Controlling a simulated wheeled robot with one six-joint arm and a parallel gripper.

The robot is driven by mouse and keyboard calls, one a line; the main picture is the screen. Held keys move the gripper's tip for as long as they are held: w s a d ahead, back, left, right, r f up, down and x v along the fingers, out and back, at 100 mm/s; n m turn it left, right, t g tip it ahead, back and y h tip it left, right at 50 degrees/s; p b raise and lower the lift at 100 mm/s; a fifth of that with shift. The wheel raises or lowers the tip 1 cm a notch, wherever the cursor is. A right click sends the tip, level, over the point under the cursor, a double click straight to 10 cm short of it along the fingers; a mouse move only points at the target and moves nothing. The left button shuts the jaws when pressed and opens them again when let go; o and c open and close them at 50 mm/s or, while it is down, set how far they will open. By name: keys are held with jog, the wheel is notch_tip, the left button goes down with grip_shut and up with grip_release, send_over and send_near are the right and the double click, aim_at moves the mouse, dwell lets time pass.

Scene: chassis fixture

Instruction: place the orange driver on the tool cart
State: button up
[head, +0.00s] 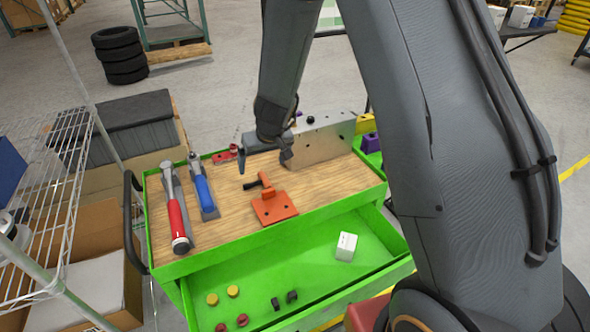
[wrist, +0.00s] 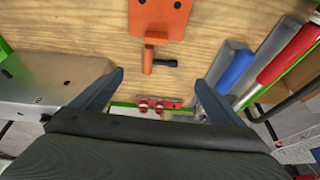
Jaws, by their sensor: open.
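The tool cart (head: 164,250) is green with a wooden top and an open lower drawer. My gripper (head: 263,160) hangs over the back part of the top, beyond the orange piece. In the wrist view its two fingers (wrist: 158,78) are spread wide with nothing held between them.
A red-handled tool (head: 178,215) and a blue-handled tool (head: 203,190) lie at the left. A grey metal block (head: 325,142) stands at the back right. A small red part (head: 222,157) sits at the back edge. The drawer holds a white cube (head: 346,246) and several small pieces.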

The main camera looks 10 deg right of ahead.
jog(key=s+d+r, duration=0.3)
jog(key=s+r, duration=0.1)
jog(key=s, duration=0.4)
jog(key=s+d+r+m+g+h, duration=0.1)
jog(key=s+d+r, duration=0.3)
jog(key=s, duration=0.4)
jog(key=s+d+r+m+g, duration=0.1)
jog(key=s+d+r, duration=0.3)
jog(key=s, duration=0.4)
jog(key=shift+d+r, duration=0.15)
jog(key=shift+r, duration=0.1)
notch_tip(320, 180, down, 9)
jog(key=g+b, duration=0.1)
jog(key=b, duration=0.7)
jog(key=shift+w, duration=0.15)
